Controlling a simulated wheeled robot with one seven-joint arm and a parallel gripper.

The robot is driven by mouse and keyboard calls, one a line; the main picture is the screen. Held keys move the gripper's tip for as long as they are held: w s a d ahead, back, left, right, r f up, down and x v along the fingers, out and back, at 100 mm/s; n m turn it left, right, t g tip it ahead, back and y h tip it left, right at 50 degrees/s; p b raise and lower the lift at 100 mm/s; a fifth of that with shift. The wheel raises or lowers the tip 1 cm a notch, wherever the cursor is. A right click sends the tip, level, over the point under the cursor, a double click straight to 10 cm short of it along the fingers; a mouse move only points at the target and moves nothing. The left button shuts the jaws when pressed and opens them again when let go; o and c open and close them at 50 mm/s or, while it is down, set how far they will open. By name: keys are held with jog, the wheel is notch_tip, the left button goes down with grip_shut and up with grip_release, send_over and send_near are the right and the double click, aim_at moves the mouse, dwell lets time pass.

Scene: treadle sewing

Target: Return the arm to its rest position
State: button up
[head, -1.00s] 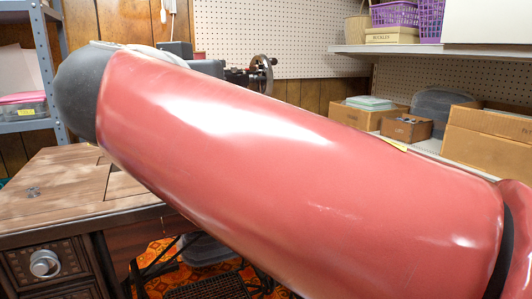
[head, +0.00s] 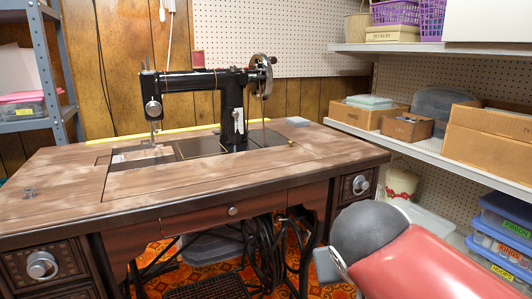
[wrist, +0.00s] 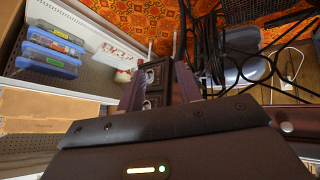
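My arm is folded low at the bottom right of the head view, its red link and grey joint in front of the sewing table's right side. My gripper (wrist: 160,82) shows in the wrist view with its two fingers apart and nothing held between them. The drawer fronts of the sewing table show beyond the fingers. My fingertips cannot be made out in the head view. The black sewing machine (head: 192,88) stands upright on the wooden table (head: 210,185), clear of my arm.
A yellow strip (head: 165,132) lies along the table's back edge. Shelves (head: 440,138) with boxes stand at the right, close to my arm. Blue-lidded bins (head: 500,238) sit low at right; they also show in the wrist view (wrist: 48,55).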

jog(key=s+d+f+g+y, duration=0.2)
jog(key=s+f, duration=0.6)
jog(key=f, duration=0.2)
notch_tip(320, 180, up, 13)
jog(key=p, duration=1.3)
jog(key=shift+w+a+m, duration=0.15)
jog(key=shift+w+m, duration=0.1)
jog(key=shift+m, duration=0.05)
